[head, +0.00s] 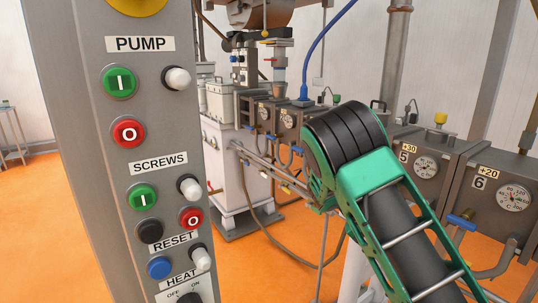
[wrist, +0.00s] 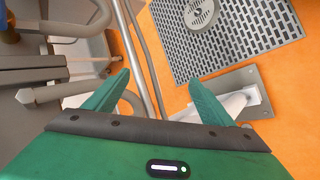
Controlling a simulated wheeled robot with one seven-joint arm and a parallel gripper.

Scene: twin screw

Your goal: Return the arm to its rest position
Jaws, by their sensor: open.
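My green and black arm (head: 375,185) reaches up from the lower right in the head view, in front of the machine. The gripper's fingers cannot be made out there. In the wrist view my gripper (wrist: 155,95) shows two green fingers spread well apart, with nothing between them. The fingers point over the orange floor and metal pipes, apart from the control panel.
A grey control panel (head: 85,150) with PUMP, SCREWS, RESET and HEAT controls stands close at left. Machine boxes with gauges (head: 425,168) line the right. The wrist view shows a perforated grey plate (wrist: 232,62) and a metal pipe (wrist: 138,60). Orange floor (head: 45,200) is clear at left.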

